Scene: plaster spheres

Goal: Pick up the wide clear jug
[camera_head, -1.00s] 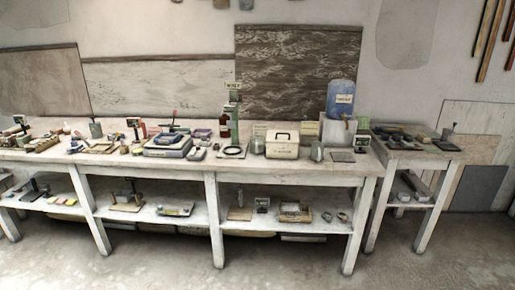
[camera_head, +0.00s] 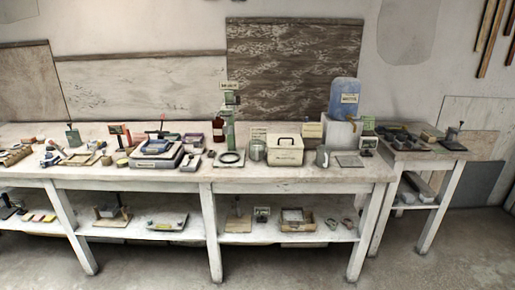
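Two greyish, see-through vessels stand upright on the long workbench, on either side of a cream box with a dark handle. One vessel (camera_head: 258,151) is just left of the box. The other vessel (camera_head: 322,156) is just right of it, in front of the pale block under the blue container. Either could be the wide clear jug; they are too small to tell which. My gripper is not in view.
The long white workbench (camera_head: 300,178) is crowded with tools. The cream box (camera_head: 285,150), a green stand (camera_head: 229,125) and a blue container (camera_head: 344,98) are near the vessels. A smaller side table (camera_head: 425,154) stands right. The floor in front is clear.

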